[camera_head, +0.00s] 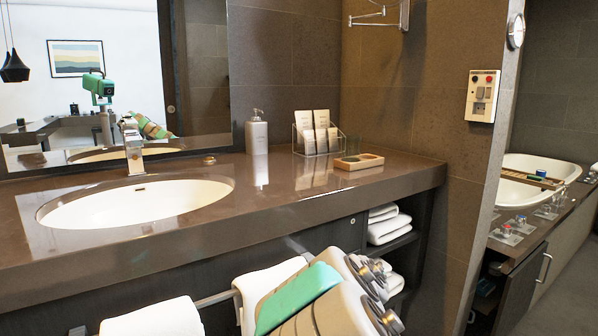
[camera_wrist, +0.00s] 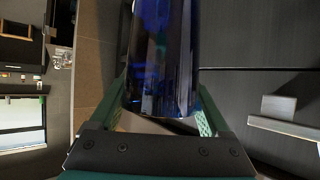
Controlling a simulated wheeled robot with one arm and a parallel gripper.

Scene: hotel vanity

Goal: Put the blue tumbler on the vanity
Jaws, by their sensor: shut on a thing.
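The blue tumbler (camera_wrist: 162,55) is dark, glossy and see-through, and fills the upper middle of the wrist view. My gripper (camera_wrist: 163,104) is shut on it, with a green finger on each side. The tumbler's far end is cut off by the picture's edge. The vanity (camera_head: 290,205) has a glossy brown counter and spans the head view. My arm shows in front of it at the bottom, but the gripper and the held tumbler are not visible there.
A sink (camera_head: 135,203) takes up the counter's left part. A soap dispenser (camera_head: 256,133), a clear rack of packets (camera_head: 318,134) and a wooden tray (camera_head: 358,161) stand towards the back. The counter's front middle is bare. Towels (camera_head: 388,228) lie on shelves below.

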